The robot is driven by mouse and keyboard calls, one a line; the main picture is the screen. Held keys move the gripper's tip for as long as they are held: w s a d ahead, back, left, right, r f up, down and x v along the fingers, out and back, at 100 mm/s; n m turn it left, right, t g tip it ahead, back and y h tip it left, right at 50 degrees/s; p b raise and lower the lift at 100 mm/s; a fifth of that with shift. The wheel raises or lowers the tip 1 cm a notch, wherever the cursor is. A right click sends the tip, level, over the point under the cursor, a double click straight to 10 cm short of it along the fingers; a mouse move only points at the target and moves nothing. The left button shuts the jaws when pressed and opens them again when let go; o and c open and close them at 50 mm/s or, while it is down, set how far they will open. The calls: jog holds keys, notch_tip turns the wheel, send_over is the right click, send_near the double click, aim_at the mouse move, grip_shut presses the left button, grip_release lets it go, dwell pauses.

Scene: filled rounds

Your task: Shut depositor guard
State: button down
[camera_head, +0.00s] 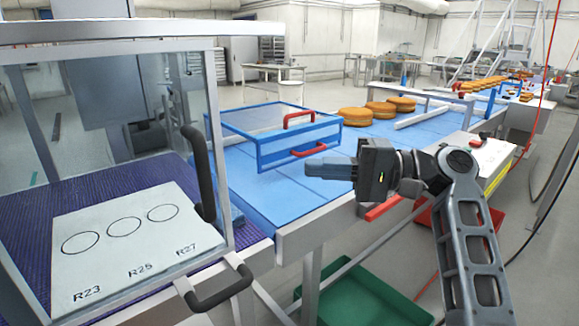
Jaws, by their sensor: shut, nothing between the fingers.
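A clear-panelled enclosure (110,160) with a pale frame stands at the left over a purple belt, with a black upright handle (198,165) on its right edge and a second black handle (222,290) lower down. A blue-framed clear guard (275,138) with two red handles sits over the blue conveyor in the middle. I cannot tell which of the two is the depositor guard. My gripper (308,169) is shut and empty, pointing left over the conveyor's near side. It appears just below and right of the lower red handle (308,150); contact cannot be told.
A white panel (135,240) with three circles, marked R23, R25 and R27, shows inside the enclosure. Golden round cakes (355,115) stand farther along the blue conveyor (290,192). A green crate (365,295) and a red crate (468,232) lie below.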

jog(key=a+p, duration=0.2)
jog(key=a, duration=1)
jog(key=shift+s+a+p, duration=0.25)
jog(key=shift+s+p, duration=0.05)
jog(key=shift+p, duration=0.05)
jog(key=shift+a+f, duration=0.1)
